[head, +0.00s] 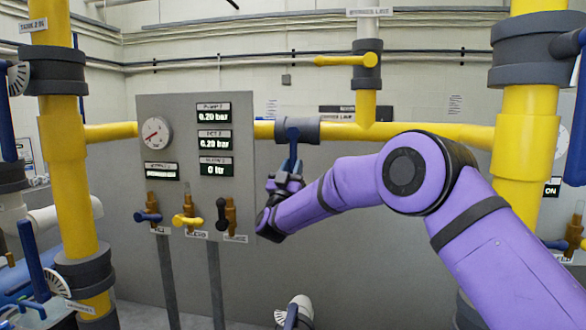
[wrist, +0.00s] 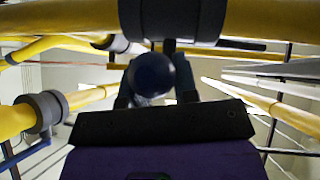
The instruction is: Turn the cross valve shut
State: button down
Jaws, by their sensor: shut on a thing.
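The cross valve is a grey body (head: 298,129) on the horizontal yellow pipe, just right of the gauge panel. Its blue lever (head: 293,152) hangs down, across the line of the pipe. My gripper (head: 285,181) is shut on the lower part of this lever, which it partly hides. In the wrist view the valve body (wrist: 172,20) is at the top, and the lever's rounded dark blue end (wrist: 152,75) sits between the two dark fingers of my gripper (wrist: 155,90).
A grey panel (head: 182,108) with a gauge and displays stands left of my gripper. A yellow-handled valve (head: 345,60) is above right. Thick yellow vertical pipes (head: 62,160) (head: 530,130) flank the space.

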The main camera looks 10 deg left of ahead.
jog(key=c, duration=0.9)
grip_release()
jog(key=v, duration=1)
jog(key=shift+s+a+f, duration=0.1)
jog(key=shift+s+f, duration=0.2)
